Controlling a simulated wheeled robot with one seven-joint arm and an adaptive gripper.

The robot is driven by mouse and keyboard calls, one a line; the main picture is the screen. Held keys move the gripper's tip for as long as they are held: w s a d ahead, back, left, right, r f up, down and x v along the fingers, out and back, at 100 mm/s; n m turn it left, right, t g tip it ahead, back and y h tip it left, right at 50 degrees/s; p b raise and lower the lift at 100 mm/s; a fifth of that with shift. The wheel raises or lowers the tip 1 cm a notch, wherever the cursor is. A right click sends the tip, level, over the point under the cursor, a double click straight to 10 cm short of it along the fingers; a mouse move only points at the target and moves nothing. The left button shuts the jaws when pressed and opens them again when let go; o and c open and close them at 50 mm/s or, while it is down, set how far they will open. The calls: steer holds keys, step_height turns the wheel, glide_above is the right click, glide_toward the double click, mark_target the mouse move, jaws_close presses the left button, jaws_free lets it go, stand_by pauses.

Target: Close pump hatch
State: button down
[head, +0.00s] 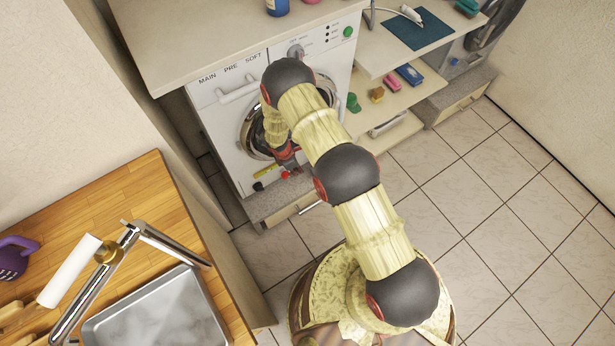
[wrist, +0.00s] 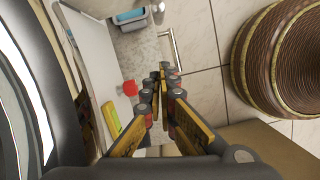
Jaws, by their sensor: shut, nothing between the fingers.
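The washing machine (head: 222,125) has a white front with a round glass door (head: 247,130), partly behind my arm. Low on the front are a yellow strip (head: 266,171), a small black part (head: 258,186) and a red knob (head: 285,174). The red knob (wrist: 130,88) and the yellow-green strip (wrist: 110,118) also show in the wrist view. I cannot tell which of these parts belong to the pump hatch, nor how far it stands open. My gripper (head: 291,168) is shut and empty, low in front of the machine near the red knob. Its fingertips (wrist: 164,70) show beside the knob.
The machine stands on a grey plinth (head: 262,204) with a drawer handle (wrist: 168,50). Shelves at right hold a blue box (head: 409,75) and several small items. A wooden counter (head: 120,205) with a sink (head: 160,315) is at left. The tiled floor (head: 490,220) at right is clear.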

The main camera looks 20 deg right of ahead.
steer(key=w+d+f+b, duration=0.1)
steer(key=d+f+b, duration=0.3)
steer(key=f, duration=0.5)
steer(key=shift+d+f, duration=0.3)
steer(key=shift+d, duration=0.85)
steer(key=shift+d, duration=0.1)
